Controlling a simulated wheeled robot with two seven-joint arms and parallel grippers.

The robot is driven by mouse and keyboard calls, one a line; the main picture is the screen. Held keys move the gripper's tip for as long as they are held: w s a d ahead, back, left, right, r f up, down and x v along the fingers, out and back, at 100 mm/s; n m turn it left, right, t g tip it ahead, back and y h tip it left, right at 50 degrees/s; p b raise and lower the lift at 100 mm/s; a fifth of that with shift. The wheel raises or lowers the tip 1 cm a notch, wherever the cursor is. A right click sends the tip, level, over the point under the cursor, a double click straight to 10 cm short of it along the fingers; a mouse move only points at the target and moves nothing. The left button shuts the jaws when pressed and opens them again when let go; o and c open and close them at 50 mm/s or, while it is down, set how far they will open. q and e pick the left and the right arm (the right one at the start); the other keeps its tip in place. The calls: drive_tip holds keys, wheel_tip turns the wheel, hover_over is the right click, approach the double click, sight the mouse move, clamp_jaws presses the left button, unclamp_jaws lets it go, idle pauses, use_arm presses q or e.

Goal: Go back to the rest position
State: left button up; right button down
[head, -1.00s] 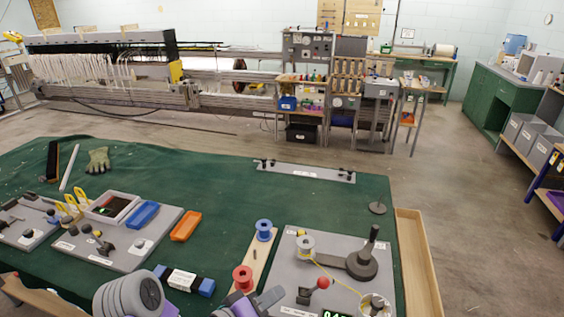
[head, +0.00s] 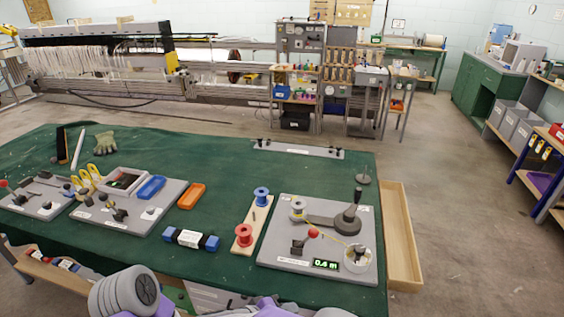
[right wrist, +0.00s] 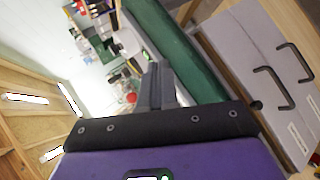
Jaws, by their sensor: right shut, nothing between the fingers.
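My right gripper (right wrist: 158,88) shows in the right wrist view with its grey fingers together and nothing between them. It points away from the camera, clear of the table. In the head view only a sliver of my right arm shows at the bottom edge. My left gripper is not seen; a grey, rounded part of my arm shows at the bottom left of the head view. The green table (head: 215,240) lies in front of me. On its right side sits a grey winding board (head: 285,245) with a spool (head: 298,208), a red-knobbed lever and a small display reading 0.4 m.
A blue spool (head: 261,197) and a red spool (head: 243,235) stand on a wooden strip. A wooden tray (head: 402,240) adjoins the table's right edge. Open floor lies further right.

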drive_tip(key=s+d+f+m+g+y, duration=0.2)
drive_tip(key=s+f+m+y, duration=0.1)
drive_tip(key=f, duration=0.5)
drive_tip(key=s+d+f+m+g+y+p, duration=0.1)
drive_tip(key=s+d+f+m+g+y, duration=0.1)
drive_tip(key=s+f+y, duration=0.3)
drive_tip(key=s+d+f+m+g+y+p, duration=0.1)
drive_tip(key=s+d+f+m+g+y, duration=0.1)
drive_tip(key=f, duration=1.1)
drive_tip(key=s+d+m+y, duration=0.1)
drive_tip(key=s+d+y, duration=0.1)
drive_tip(key=y, duration=0.1)
drive_tip(key=shift+s+d+f+m, duration=0.15)
drive_tip(key=shift+s+f+m, duration=0.05)
drive_tip(key=shift+s+m, duration=0.1)
drive_tip(key=c, duration=1.8)
unclamp_jaws()
